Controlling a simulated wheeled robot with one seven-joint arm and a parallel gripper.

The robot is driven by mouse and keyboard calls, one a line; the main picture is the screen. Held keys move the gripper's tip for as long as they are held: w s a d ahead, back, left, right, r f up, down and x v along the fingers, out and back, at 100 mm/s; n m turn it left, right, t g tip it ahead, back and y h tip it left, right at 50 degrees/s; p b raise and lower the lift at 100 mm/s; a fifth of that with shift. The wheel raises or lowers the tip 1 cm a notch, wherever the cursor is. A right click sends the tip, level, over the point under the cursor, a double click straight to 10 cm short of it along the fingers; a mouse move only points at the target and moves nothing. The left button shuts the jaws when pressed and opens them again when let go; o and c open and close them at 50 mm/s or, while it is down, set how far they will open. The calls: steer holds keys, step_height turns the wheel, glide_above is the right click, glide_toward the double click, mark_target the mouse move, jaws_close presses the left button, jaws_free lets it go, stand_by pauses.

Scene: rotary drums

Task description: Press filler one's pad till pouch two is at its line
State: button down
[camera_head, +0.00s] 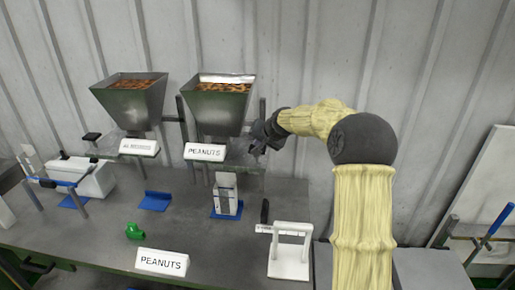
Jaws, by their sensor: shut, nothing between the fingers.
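Two metal hopper fillers stand at the back, both with brown nuts inside. The left filler (128,104) has a sign that is hard to read; the right filler (218,110) has a sign reading PEANUTS (205,152). I cannot tell which is filler one. A white pouch (227,197) stands upright below the right filler, on a blue mat (226,214); its fill line is too small to read. My gripper (258,147) is shut and empty, just right of the right filler's lower part. A pad there cannot be made out. A small black block (92,137) shows beside the left filler.
A second blue mat (155,201) lies bare below the left filler. A green part (134,231) and a PEANUTS sign (162,262) are nearer the front. A white frame stand (290,250) is at front right; a white box (92,179) is at left. A corrugated wall is behind.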

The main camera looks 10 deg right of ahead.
steer(key=shift+f+b, duration=0.95)
steer(key=shift+f, duration=0.45)
stand_by(1.2)
stand_by(0.3)
steer(key=shift+r+p, duration=1.4)
steer(key=shift+r, duration=0.75)
steer(key=shift+r, duration=0.1)
steer(key=shift+r+p, duration=1.85)
steer(key=shift+r, duration=0.6)
steer(key=shift+f, duration=0.1)
